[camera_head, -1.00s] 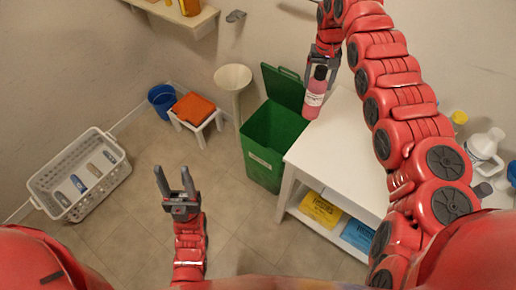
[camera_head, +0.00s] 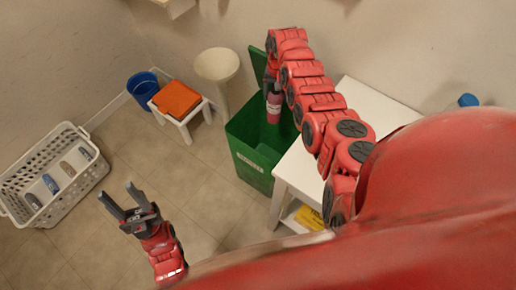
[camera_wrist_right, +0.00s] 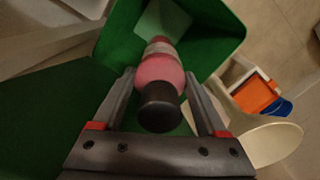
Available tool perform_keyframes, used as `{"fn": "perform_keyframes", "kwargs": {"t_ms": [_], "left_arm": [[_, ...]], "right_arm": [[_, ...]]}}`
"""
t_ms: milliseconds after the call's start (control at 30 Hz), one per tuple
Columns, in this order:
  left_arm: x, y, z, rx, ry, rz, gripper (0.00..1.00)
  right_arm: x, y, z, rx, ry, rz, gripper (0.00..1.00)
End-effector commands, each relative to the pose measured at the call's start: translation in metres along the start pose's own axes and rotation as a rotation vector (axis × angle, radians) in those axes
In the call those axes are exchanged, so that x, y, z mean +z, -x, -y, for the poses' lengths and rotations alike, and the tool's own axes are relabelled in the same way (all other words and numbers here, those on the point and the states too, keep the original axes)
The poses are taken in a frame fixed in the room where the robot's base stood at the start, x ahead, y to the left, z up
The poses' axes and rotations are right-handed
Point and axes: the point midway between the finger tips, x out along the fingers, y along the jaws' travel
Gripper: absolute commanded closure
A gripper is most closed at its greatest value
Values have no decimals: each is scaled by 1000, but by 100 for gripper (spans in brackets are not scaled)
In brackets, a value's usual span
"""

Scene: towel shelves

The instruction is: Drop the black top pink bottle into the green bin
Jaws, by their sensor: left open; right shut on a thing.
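The pink bottle with a black top (camera_head: 273,107) is held upright over the open green bin (camera_head: 250,158) in the head view. My right gripper (camera_head: 270,88) is shut on it, partly hidden by my arm. In the right wrist view the bottle (camera_wrist_right: 158,78) is between the fingers of my right gripper (camera_wrist_right: 160,95), black top toward the camera, with the green bin's inside (camera_wrist_right: 205,35) behind it. My left gripper (camera_head: 122,200) is open and empty above the floor at the left.
A white table (camera_head: 365,95) stands right of the bin. A white pedestal basin (camera_head: 216,66), a small stool with an orange cloth (camera_head: 177,99) and a blue bucket (camera_head: 142,86) stand left of it. A white basket (camera_head: 85,185) is at far left.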

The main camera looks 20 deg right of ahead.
Motion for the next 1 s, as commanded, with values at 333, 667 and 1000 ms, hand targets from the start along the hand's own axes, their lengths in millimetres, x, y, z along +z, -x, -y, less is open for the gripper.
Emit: {"fn": "perform_keyframes", "kwargs": {"t_ms": [333,667,1000], "left_arm": [[4,26,-1,0,0,0,50],[9,54,-3,0,0,0,50],[9,52,-3,0,0,0,50]], "right_arm": [[0,-32,-1,0,-2,1,100],[1,-63,-2,1,-3,3,100],[1,-62,-1,0,-3,1,9]]}}
